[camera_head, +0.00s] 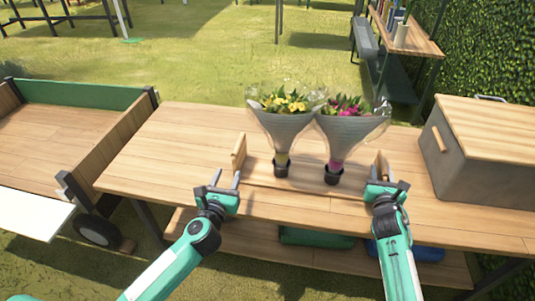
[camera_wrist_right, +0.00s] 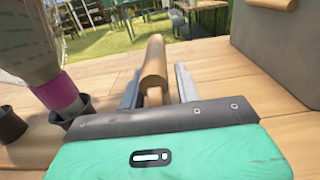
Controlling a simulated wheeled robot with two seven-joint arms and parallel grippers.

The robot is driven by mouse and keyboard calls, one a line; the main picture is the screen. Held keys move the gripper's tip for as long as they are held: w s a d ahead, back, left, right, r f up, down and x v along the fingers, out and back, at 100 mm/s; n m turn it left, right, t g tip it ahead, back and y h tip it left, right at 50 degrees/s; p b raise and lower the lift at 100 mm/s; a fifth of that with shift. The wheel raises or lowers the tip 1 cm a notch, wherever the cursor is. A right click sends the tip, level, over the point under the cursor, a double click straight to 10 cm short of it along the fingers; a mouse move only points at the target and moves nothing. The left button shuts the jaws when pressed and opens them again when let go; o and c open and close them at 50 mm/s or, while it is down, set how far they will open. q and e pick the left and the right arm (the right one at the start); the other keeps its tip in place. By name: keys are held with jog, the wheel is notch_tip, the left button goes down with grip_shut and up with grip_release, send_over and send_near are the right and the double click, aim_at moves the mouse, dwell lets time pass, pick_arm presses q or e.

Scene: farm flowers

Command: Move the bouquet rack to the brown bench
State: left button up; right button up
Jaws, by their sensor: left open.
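The bouquet rack (camera_head: 308,196) is a low wooden tray with upright end handles, standing on the wooden table. It holds a yellow bouquet (camera_head: 285,118) and a pink bouquet (camera_head: 348,120), wrapped in paper, in small black cups. My left gripper (camera_head: 228,180) is open and empty, just left of and in front of the rack's left handle (camera_head: 239,153). My right gripper (camera_head: 380,169) is at the right handle (camera_head: 383,165). In the right wrist view the handle (camera_wrist_right: 153,65) stands between its parted fingers, with a gap on the right side. A brown-topped bench (camera_head: 408,37) stands at the back right.
A grey box with a wooden lid (camera_head: 490,130) stands on the table's right end, close to my right gripper. A wooden cart (camera_head: 70,125) is at the left. The table's left part (camera_head: 165,150) is clear. Green and blue items lie on the lower shelf.

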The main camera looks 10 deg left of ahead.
jog(key=s, duration=1.2)
